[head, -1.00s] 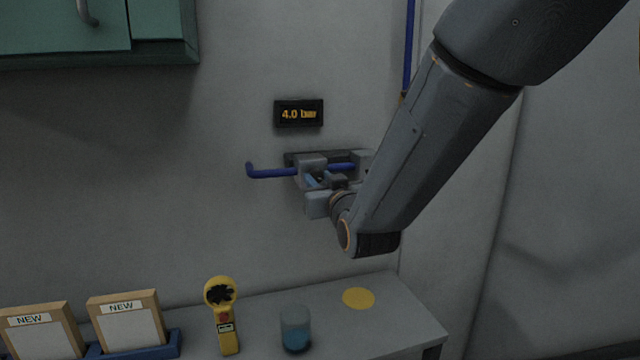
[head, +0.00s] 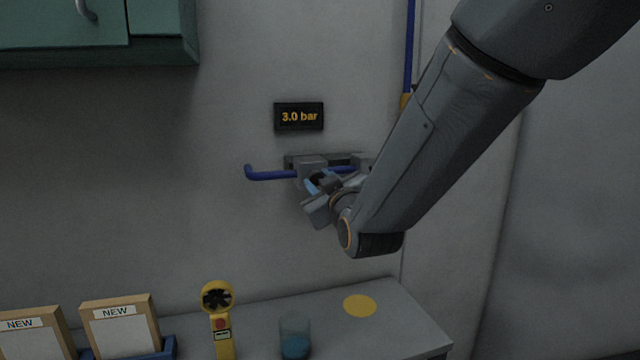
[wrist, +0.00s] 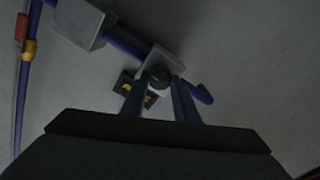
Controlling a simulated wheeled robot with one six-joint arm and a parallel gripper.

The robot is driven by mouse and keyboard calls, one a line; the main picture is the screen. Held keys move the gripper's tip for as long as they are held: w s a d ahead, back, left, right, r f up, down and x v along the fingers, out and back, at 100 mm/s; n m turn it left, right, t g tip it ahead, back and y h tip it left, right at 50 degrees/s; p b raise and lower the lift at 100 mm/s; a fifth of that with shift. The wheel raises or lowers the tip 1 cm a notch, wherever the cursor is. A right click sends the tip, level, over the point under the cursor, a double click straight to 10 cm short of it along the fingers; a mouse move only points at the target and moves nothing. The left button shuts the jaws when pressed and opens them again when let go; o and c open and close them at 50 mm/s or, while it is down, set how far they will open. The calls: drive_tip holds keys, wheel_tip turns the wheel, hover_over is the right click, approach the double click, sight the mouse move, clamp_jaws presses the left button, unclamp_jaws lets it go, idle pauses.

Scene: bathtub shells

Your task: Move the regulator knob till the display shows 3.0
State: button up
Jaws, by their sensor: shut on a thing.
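The display (head: 299,116) on the wall reads "3.0 bar" in the head view. It also shows in the wrist view (wrist: 126,84), partly behind a finger, its text unreadable there. Below the display, the regulator sits on a blue pipe (head: 270,175). My gripper (head: 318,183) is at the regulator and tilted. In the head view the knob is mostly hidden by my gripper.
A shelf (head: 400,310) below holds a yellow handheld meter (head: 222,345), a blue-filled cup (head: 295,345), a yellow disc (head: 360,306) and framed "NEW" boards (head: 120,330). A green cabinet (head: 60,30) hangs upper left. A blue vertical pipe (head: 409,45) runs near the corner.

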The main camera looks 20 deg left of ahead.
drive_tip(key=o, duration=1.1)
drive_tip(key=shift+c, duration=0.2)
drive_tip(key=shift+s, duration=0.1)
drive_tip(key=b+v, duration=0.2)
drive_tip(key=v, duration=0.5)
drive_tip(key=shift+s, duration=0.3)
drive_tip(key=shift+d, duration=0.15)
